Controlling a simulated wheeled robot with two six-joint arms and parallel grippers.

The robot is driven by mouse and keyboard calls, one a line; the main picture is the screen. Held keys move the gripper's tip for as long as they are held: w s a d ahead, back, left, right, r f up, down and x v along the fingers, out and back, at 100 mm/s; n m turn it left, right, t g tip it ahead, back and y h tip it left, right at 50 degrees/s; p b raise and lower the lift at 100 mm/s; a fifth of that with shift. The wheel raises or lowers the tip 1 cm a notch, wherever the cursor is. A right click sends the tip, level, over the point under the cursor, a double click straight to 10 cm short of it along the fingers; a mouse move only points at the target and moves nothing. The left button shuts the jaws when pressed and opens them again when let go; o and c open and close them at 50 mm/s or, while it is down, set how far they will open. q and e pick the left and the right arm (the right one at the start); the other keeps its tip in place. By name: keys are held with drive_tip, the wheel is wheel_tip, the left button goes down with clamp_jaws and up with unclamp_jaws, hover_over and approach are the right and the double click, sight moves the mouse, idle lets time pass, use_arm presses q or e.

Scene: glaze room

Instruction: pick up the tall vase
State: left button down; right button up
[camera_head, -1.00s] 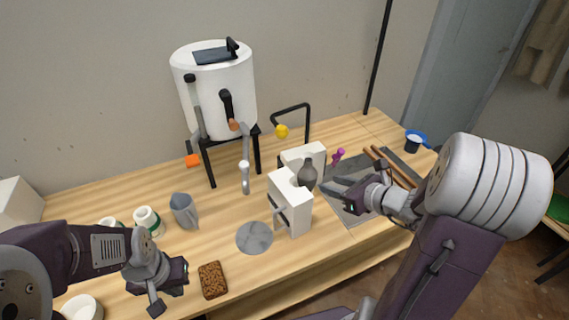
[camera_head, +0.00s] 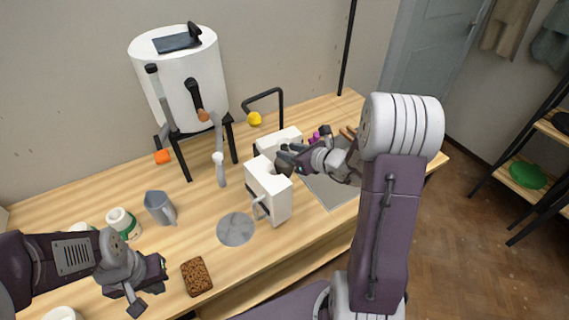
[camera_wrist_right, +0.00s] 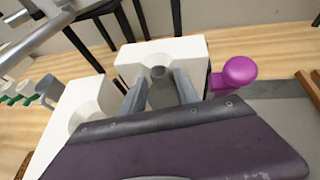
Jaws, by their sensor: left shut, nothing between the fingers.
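The tall vase is a dark grey, narrow-necked vessel (camera_head: 282,161) by the white plaster blocks in the head view. In the right wrist view its round mouth and body (camera_wrist_right: 159,86) show upright between my right gripper's two fingers (camera_wrist_right: 160,92). The right gripper (camera_head: 290,156) comes at it from the right and hides part of it. The fingers lie close on both sides of the vase; I cannot tell whether they press on it. My left gripper (camera_head: 146,284) is shut and empty over the front left of the table, far from the vase.
White blocks (camera_head: 276,206) stand close around the vase. A purple item (camera_wrist_right: 238,74) is just right of the fingers. A white kiln-like drum (camera_head: 180,85) stands behind. A grey pitcher (camera_head: 158,206), a grey disc (camera_head: 236,229) and a brown sponge-like block (camera_head: 197,277) lie to the left.

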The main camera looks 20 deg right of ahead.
drive_tip(key=shift+w+f, duration=0.15)
drive_tip(key=shift+w, duration=0.1)
clamp_jaws()
